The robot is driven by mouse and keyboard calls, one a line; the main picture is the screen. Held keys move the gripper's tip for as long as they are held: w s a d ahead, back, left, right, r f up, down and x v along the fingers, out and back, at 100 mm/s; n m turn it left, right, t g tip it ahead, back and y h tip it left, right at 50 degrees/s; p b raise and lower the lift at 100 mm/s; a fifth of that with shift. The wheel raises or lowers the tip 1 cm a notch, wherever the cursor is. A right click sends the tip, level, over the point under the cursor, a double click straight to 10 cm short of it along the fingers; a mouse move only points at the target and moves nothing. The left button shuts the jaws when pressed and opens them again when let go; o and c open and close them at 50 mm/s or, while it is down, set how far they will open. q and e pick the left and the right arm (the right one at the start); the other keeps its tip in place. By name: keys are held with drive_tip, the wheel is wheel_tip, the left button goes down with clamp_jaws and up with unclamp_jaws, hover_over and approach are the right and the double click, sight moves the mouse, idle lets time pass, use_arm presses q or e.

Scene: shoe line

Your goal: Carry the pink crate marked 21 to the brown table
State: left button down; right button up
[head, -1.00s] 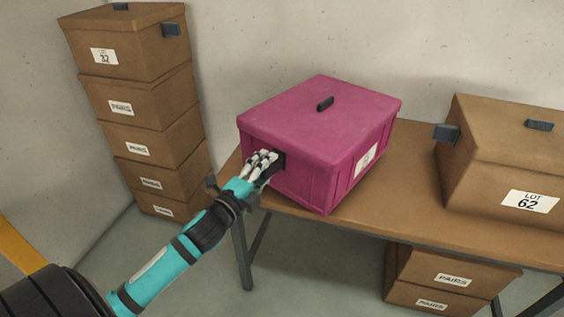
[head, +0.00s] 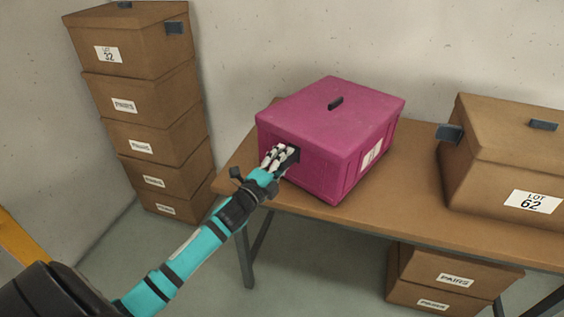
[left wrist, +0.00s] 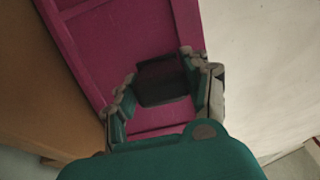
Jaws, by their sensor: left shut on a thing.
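The pink crate (head: 325,110) is on the brown table (head: 400,205), toward its left end; I cannot tell if its base fully rests there. It is upright, with its lid on and a small dark knob on top. Its white label shows at a slant and I cannot read the number. My left gripper (head: 282,157) is shut on the dark handle on the crate's left side. In the left wrist view, the fingers of my left gripper (left wrist: 160,85) are around the dark handle (left wrist: 162,80) against the pink wall. My right gripper is not in view.
A brown box marked LOT 62 (head: 490,170) stands on the table to the right of the crate. Brown boxes (head: 455,275) are stacked under the table. A tall stack of brown boxes (head: 140,100) stands at the left by the wall. Bare tabletop lies between crate and box.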

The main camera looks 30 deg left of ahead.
use_arm(q)
drive_tip(key=c, duration=1)
unclamp_jaws()
drive_tip(key=shift+f, duration=0.15)
drive_tip(key=shift+c, duration=0.2)
drive_tip(key=o, duration=0.4)
drive_tip(key=shift+s, duration=0.1)
